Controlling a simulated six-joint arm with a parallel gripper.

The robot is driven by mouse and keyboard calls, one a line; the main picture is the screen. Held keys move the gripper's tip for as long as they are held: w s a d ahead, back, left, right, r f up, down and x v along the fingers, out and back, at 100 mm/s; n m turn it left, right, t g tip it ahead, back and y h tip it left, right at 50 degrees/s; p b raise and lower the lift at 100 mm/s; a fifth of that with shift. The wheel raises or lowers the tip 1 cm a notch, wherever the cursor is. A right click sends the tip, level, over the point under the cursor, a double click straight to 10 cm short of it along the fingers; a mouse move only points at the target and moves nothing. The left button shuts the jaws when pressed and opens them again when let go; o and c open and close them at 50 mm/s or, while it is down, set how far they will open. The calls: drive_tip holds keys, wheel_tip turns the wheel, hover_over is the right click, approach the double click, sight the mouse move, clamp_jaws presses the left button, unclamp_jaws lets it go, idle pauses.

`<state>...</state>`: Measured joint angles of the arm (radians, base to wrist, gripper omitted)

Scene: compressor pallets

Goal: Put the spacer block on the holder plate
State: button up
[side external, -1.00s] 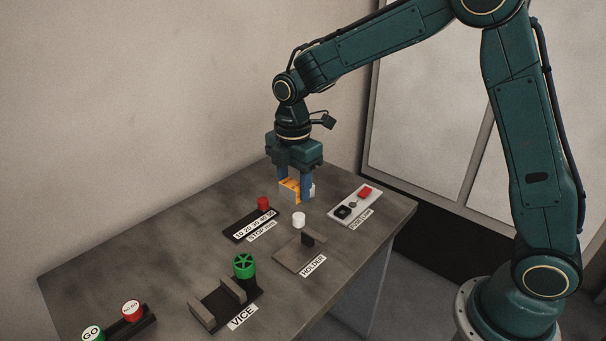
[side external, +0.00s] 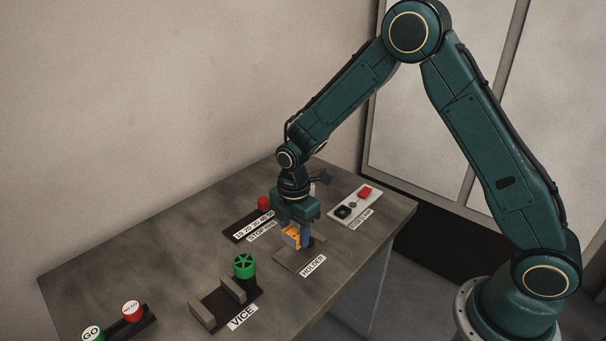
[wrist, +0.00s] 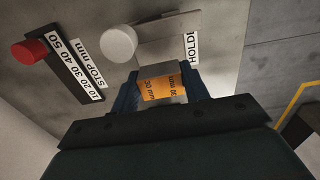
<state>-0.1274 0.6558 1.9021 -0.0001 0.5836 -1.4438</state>
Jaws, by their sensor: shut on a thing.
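The spacer block (wrist: 162,86) is orange with "30 mm" printing and pale ends. My gripper (wrist: 164,90) is shut on it, with a blue finger on each side. In the side external view my gripper (side external: 297,237) holds the orange block (side external: 290,236) low over the holder plate. The holder plate (side external: 287,262) is a flat grey plate with a "HOLDER" label at its front. It also shows in the wrist view (wrist: 178,29), ahead of the block. My gripper hides much of the plate, and I cannot tell whether the block touches it.
A white knob (wrist: 119,42) stands beside the holder plate. The stop scale (side external: 242,229) with a red knob (side external: 263,203) is behind left. The vice (side external: 226,302) with a green handwheel (side external: 244,265) is at front left. A panel with a red button (side external: 365,193) is behind right.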

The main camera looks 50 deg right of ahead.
sight(295, 243)
drive_tip(key=shift+f, duration=2.1)
drive_tip(key=shift+f, duration=0.1)
drive_tip(key=o, duration=1.1)
drive_tip(key=shift+c, duration=0.2)
wheel_tip(295, 243, up, 11)
drive_tip(key=shift+r, duration=0.65)
